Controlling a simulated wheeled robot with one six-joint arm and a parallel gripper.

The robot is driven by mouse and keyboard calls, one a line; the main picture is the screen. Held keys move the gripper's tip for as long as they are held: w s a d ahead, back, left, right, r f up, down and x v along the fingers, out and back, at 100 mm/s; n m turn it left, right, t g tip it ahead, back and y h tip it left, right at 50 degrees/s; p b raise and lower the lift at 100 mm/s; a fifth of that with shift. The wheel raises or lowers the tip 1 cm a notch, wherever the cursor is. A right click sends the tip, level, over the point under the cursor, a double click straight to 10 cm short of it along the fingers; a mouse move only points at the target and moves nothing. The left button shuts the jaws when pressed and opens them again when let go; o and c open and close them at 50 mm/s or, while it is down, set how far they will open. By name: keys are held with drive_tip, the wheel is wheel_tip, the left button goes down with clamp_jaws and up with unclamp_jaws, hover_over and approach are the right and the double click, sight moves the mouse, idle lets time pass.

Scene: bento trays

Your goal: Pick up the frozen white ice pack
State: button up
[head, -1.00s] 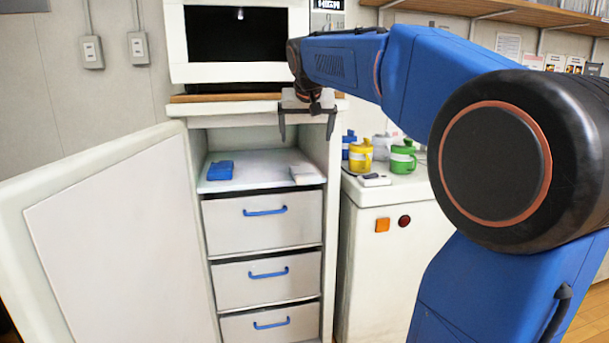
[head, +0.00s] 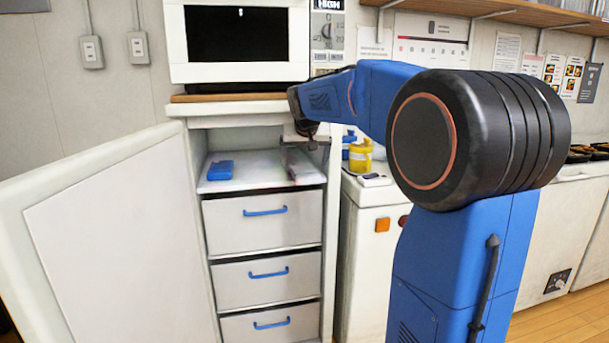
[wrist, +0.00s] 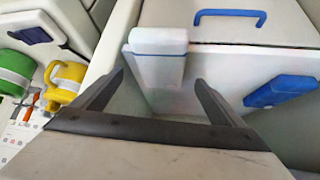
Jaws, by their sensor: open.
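The white ice pack (head: 306,174) lies at the right side of the top shelf in the open freezer cabinet, partly hidden behind my gripper in the head view. In the wrist view the white ice pack (wrist: 159,42) is a pale, rounded block ahead of my fingers, roughly centred between them. My gripper (wrist: 160,82) is open and empty. In the head view my gripper (head: 289,152) is at the shelf's right side, by the pack. I cannot tell whether the fingers flank or touch it.
A blue pack (head: 220,170) lies at the shelf's left. Blue-handled drawers (head: 263,221) are below, and the open door (head: 110,235) stands left. The right cabinet wall (head: 332,200) is close to my gripper. A yellow cup (head: 360,157) stands on the counter right. The shelf's middle is clear.

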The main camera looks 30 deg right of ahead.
sight(304, 169)
drive_tip(key=x, duration=0.4)
drive_tip(key=shift+s+a+f, duration=0.1)
drive_tip(key=shift+f, duration=0.05)
drive_tip(key=c, duration=1.4)
